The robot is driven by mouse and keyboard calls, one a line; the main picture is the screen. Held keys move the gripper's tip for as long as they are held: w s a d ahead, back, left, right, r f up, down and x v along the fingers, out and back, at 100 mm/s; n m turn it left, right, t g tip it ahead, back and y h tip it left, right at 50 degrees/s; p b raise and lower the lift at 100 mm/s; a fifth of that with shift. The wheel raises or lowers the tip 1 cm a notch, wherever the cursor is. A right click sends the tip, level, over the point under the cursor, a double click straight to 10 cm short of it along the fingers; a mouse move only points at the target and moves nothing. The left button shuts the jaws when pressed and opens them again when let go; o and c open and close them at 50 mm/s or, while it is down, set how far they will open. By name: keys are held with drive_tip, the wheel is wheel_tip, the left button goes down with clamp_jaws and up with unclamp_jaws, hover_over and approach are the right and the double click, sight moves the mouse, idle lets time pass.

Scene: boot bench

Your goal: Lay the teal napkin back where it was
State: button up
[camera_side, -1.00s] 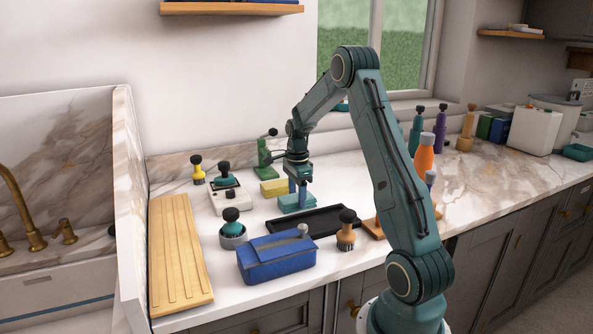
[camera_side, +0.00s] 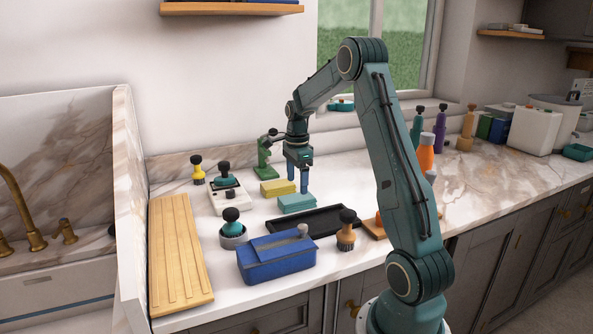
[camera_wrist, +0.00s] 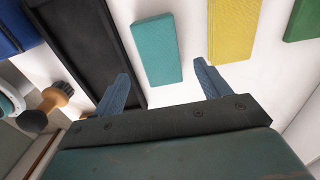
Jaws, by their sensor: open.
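The teal napkin (camera_side: 297,203) is a flat folded block lying on the pale marble counter, between the yellow block and the black tray. In the wrist view the teal napkin (camera_wrist: 157,49) lies ahead of my fingers, with nothing touching it. My gripper (camera_side: 298,190) is open and empty, raised above and a little behind the napkin, fingers pointing down. In the wrist view my gripper (camera_wrist: 163,82) shows its two blue fingers spread wide apart, with white counter between them.
A yellow block (camera_side: 277,187) lies just behind the napkin, and a green stand (camera_side: 264,157) is behind that. A black tray (camera_side: 290,224) lies in front, with a blue box (camera_side: 276,261) and a wooden-handled brush (camera_side: 346,232) nearer. A ribbed wooden board (camera_side: 178,260) lies at left.

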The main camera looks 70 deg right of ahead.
sight(296, 198)
wheel_tip(296, 198, up, 7)
drive_tip(key=shift+r, duration=0.15)
idle(0.7)
drive_tip(key=s+a+r+n+t, duration=0.1)
drive_tip(key=a+r+n, duration=0.25)
drive_tip(key=a, duration=0.35)
drive_tip(key=s+a+r+n+t+h, duration=0.1)
drive_tip(key=a+r+n, duration=0.1)
drive_tip(key=a+n, duration=0.4)
drive_tip(key=s+a+r+n, duration=0.1)
drive_tip(key=a+r+n, duration=0.2)
drive_tip(key=a, duration=0.5)
drive_tip(key=s+a+f+n+t+y, duration=0.1)
drive_tip(key=s+a+f+n+t, duration=0.2)
drive_tip(key=s+a+n, duration=1)
drive_tip(key=shift+n+t, duration=0.3)
drive_tip(key=shift+n, duration=0.45)
